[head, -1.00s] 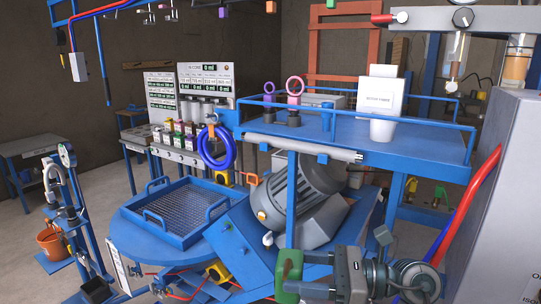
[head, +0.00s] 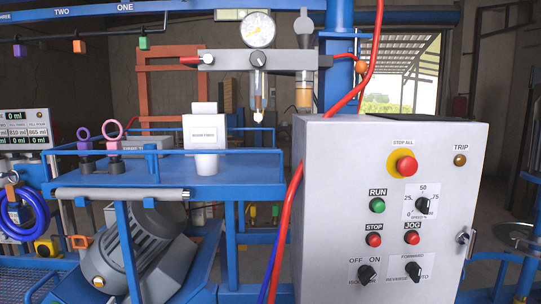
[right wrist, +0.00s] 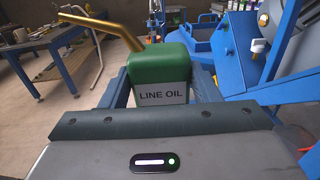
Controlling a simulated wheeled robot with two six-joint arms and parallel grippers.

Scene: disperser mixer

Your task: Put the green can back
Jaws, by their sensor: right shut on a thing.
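The green can (right wrist: 162,66) is in the right wrist view, with a white label reading LINE OIL and a long brass spout pointing to the upper left. My right gripper (right wrist: 160,88) is shut on it, with a dark finger at each side of the can. The can's lower part is hidden behind the gripper body. Neither the can nor my right gripper shows in the head view now. My left gripper is in neither current view.
In the head view a grey control cabinet (head: 335,215) stands at the right. A blue railed platform (head: 125,180) with a white container (head: 204,145) is at the left, above a grey motor (head: 125,255). A workbench (right wrist: 50,45) and open floor show in the right wrist view.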

